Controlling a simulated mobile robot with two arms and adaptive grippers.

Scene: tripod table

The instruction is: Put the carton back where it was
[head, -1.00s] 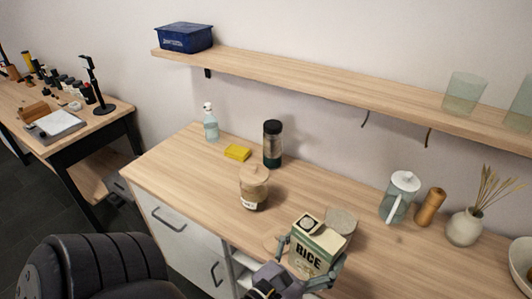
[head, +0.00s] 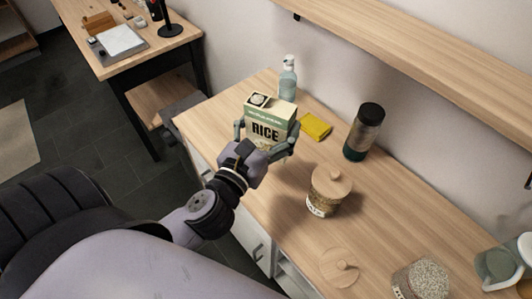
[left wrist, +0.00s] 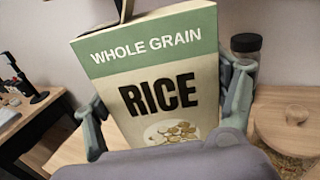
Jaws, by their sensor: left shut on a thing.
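The rice carton (head: 266,112), cream with a green band, is upright near the left end of the wooden counter (head: 260,200). My left gripper (head: 267,134) is shut on it, one finger on each side. In the left wrist view the carton (left wrist: 158,75) fills the middle, tilted a little, between the fingers of the left gripper (left wrist: 165,110). The carton's base is hidden behind my gripper, so I cannot tell whether it touches the counter. My right gripper is not in view.
A spray bottle (head: 288,78) and yellow sponge (head: 316,126) are close behind the carton. A dark-capped bottle (head: 363,132) and a wooden-lidded jar (head: 328,192) stand to the right. A loose lid (head: 338,267) lies near an open filled jar (head: 422,279). A shelf (head: 430,50) overhangs the back.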

